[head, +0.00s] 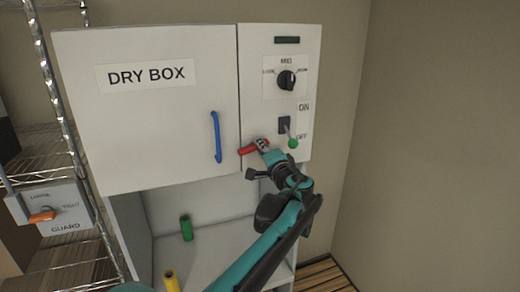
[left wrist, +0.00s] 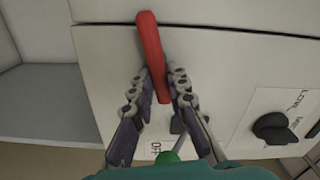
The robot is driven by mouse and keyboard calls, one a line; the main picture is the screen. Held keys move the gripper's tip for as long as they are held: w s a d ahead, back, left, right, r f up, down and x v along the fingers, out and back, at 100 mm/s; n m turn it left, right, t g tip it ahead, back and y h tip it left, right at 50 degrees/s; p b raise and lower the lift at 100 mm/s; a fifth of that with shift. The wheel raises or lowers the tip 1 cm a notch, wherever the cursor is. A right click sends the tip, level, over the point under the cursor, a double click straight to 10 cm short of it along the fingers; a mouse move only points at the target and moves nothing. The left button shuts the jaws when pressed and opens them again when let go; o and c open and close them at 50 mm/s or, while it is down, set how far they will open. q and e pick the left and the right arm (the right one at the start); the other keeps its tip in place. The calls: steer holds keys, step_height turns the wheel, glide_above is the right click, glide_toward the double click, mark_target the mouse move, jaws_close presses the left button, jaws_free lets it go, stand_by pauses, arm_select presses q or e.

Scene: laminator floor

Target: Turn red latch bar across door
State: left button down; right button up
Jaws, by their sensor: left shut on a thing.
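The red latch bar (head: 247,150) sits on the control panel right of the dry box door (head: 160,135). In the head view it lies near level, tilted slightly, with its left end at the door's right edge. My left gripper (head: 262,145) is shut on the bar and hides part of it. In the left wrist view, the fingers of my left gripper (left wrist: 157,84) are on both sides of the red bar (left wrist: 150,45). The bar's far end crosses the seam onto the door there. The door looks shut. My right gripper is not in view.
A switch with a green-tipped lever (head: 292,143) is just right of the gripper, with a black dial (head: 286,80) above. A blue handle (head: 216,137) is on the door. Green (head: 186,228) and yellow (head: 171,281) cylinders stand below. A guard box (head: 50,207) is at left.

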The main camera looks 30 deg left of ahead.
arm_select(q)
steer(key=shift+d+f+m, duration=0.1)
steer(key=shift+f+m, duration=0.2)
steer(key=shift+m, duration=1)
steer(key=c, duration=1.5)
jaws_free()
steer(key=v, duration=1.2)
